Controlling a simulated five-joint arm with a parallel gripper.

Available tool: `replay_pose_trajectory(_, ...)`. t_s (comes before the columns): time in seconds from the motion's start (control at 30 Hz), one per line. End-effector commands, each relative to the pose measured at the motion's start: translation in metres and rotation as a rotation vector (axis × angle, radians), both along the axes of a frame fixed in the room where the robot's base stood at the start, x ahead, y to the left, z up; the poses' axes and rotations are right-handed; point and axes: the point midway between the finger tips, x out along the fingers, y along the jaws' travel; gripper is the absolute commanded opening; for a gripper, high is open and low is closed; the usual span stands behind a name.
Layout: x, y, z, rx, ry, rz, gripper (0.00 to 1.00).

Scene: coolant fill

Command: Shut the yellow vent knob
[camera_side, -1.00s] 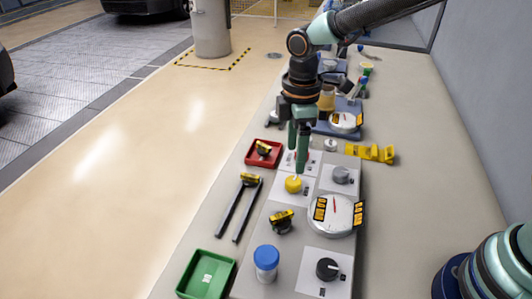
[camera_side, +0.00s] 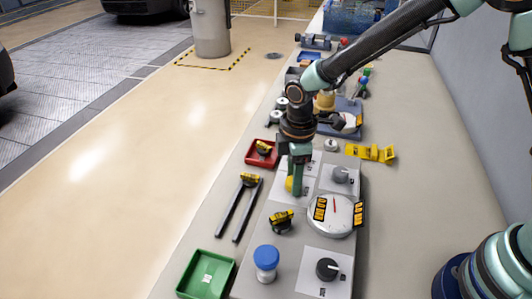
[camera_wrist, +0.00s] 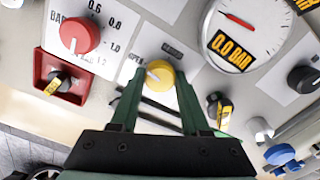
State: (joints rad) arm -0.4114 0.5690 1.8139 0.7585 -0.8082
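The yellow vent knob (camera_wrist: 160,73) sits on a white plate on the grey panel. In the wrist view its white pointer mark points left, towards the printed word OPEN. My gripper (camera_wrist: 161,78) has its two green fingers apart, one on each side of the knob. I cannot tell whether they press on it. In the side view my gripper (camera_side: 295,184) points down at the knob (camera_side: 289,184), which is partly hidden behind the fingers.
Near the knob are a round gauge (camera_wrist: 245,30) reading 0.0 BAR, a red dial (camera_wrist: 78,33), a grey knob (camera_side: 341,174) and a black knob (camera_side: 327,269). A red tray (camera_side: 250,158) and green tray (camera_side: 190,285) stand left. Yellow brackets (camera_side: 371,152) lie right.

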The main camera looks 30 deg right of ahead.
Motion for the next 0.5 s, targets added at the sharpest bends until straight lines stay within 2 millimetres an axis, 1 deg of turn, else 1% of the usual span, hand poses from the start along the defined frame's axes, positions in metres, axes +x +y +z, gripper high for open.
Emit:
replay_pose_trajectory(0.03,-0.0001,0.0000,0.0002,0.000,0.000,0.000,0.11)
replay_pose_trajectory(0.07,-0.0001,0.0000,0.0003,0.000,0.000,0.000,0.00)
replay_pose_trajectory(0.33,-0.0002,0.0002,0.0005,0.000,0.000,-0.018,0.00)
replay_pose_trajectory(0.5,-0.0002,0.0002,0.0007,0.000,0.000,-0.082,0.00)
